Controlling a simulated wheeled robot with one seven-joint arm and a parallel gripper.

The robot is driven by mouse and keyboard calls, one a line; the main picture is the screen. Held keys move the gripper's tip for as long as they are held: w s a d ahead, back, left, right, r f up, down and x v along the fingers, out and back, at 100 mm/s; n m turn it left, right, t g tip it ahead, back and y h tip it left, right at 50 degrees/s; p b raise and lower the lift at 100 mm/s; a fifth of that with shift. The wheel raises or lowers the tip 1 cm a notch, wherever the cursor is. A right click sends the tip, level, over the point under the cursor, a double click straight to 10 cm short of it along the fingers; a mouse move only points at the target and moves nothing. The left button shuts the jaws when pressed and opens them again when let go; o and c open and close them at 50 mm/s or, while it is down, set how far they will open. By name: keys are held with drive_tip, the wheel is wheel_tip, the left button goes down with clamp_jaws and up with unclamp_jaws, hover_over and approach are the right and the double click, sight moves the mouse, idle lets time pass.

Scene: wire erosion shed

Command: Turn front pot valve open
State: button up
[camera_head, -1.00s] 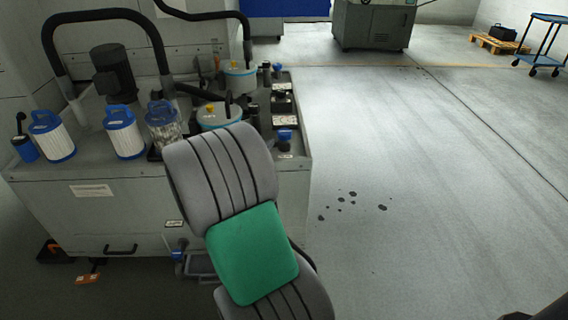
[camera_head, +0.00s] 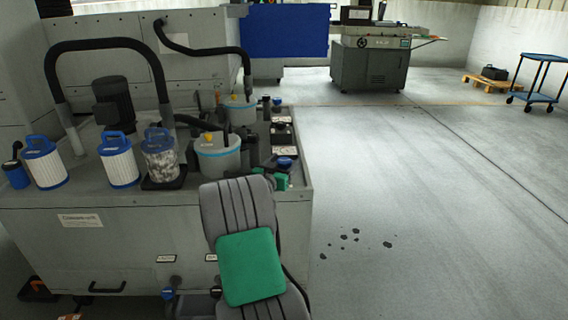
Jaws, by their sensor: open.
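The front pot (camera_head: 218,158) is a pale round vessel with a blue band and a yellow knob on its lid, on the tank top. A blue valve handle (camera_head: 286,162) sits to its right near the tank's right edge; I take it for the front pot valve. My grey arm with a green pad rises in front of the tank. A small green and dark end part, seemingly my gripper (camera_head: 281,180), shows just below the blue handle. The arm hides most of it, and I cannot tell whether it touches the handle. Its jaws are open, with nothing seen held.
The rear pot (camera_head: 240,112) stands behind the front one, with black hoses arching over. White filter cartridges (camera_head: 118,160) with blue handles line the tank's front left. Blue handles (camera_head: 168,294) show low on the tank front. The floor (camera_head: 420,200) to the right is clear apart from dark spots.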

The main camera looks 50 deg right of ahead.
drive_tip(key=shift+c, duration=0.6)
drive_tip(key=c, duration=1.3)
drive_tip(key=shift+o, duration=0.2)
